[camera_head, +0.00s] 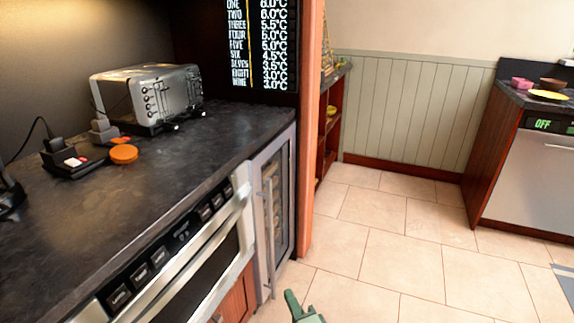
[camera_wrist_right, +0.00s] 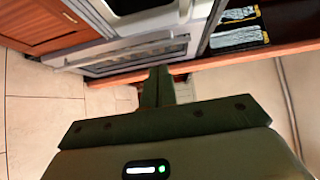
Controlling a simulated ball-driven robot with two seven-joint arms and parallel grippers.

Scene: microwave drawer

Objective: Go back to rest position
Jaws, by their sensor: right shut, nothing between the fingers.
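My right gripper (camera_head: 303,306) is green and shows at the bottom edge of the head view, low over the tiled floor beside the counter front. In the right wrist view my right gripper (camera_wrist_right: 158,88) has its two fingers together, shut and empty. It touches nothing that I can see. The microwave drawer (camera_head: 190,262) is built into the counter front to the left of the gripper in the head view. Its silver front appears shut. My left gripper is not in view.
A dark counter (camera_head: 200,150) holds a silver toaster (camera_head: 150,95), an orange disc (camera_head: 124,154) and small black devices. A glass-door cooler (camera_head: 275,195) stands right of the drawer. The tiled floor (camera_head: 400,245) is open towards a second counter (camera_head: 500,150) at right.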

